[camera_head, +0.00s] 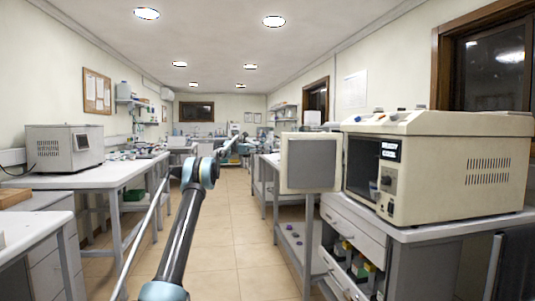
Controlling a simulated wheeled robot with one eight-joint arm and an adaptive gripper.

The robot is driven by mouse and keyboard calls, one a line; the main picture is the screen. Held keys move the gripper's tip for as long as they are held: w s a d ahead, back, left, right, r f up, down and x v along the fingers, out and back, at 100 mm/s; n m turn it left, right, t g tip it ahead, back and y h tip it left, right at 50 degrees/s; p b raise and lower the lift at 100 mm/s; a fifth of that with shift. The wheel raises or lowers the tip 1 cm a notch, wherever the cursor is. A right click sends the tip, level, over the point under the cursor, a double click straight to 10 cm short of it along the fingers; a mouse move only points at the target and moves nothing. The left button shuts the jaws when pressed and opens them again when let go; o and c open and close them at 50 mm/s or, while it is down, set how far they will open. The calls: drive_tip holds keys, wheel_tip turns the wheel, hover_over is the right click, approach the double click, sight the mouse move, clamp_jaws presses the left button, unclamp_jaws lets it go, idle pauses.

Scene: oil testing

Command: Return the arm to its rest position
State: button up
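My arm (181,232) rises from the bottom of the view, left of centre. It reaches forward over the aisle, with a blue and grey joint (204,171) midway. Its far end runs on towards the middle of the room, where it looks small against the cluttered background. My gripper's fingers cannot be made out there, so I cannot tell whether they are open or shut. I see nothing clearly held. The arm appears clear of the tables on both sides.
At right, a beige testing machine (450,165) stands on a grey cabinet, its door (311,163) swung open towards the aisle. A white table (107,176) at left bears a boxy instrument (64,148). The tiled floor (240,235) between is clear.

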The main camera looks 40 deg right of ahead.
idle(0.6)
drive_tip(key=w+a+r+t+h, duration=0.25)
drive_tip(key=a+t, duration=0.35)
drive_tip(key=a, duration=1.2)
drive_tip(key=s+a+f+t+y, duration=0.1)
drive_tip(key=s+a+f+t, duration=0.2)
drive_tip(key=a, duration=0.8)
drive_tip(key=s+a+f+t+y, duration=0.1)
drive_tip(key=s+a+f+t, duration=0.15)
drive_tip(key=a, duration=0.85)
drive_tip(key=s+a+f+m+t+y, duration=0.1)
drive_tip(key=s+a+f+t+y, duration=0.1)
drive_tip(key=s+a+f, duration=0.6)
drive_tip(key=s+a+f+m+t+y, duration=0.1)
drive_tip(key=s+a+f+t+y, duration=0.2)
drive_tip(key=s+a+f, duration=0.6)
drive_tip(key=s+a+f+m+t+y, duration=0.2)
drive_tip(key=s+a+f, duration=0.6)
drive_tip(key=a+f, duration=0.9)
drive_tip(key=shift+s+a, duration=0.15)
drive_tip(key=shift+a, duration=0.7)
drive_tip(key=shift+d, duration=0.1)
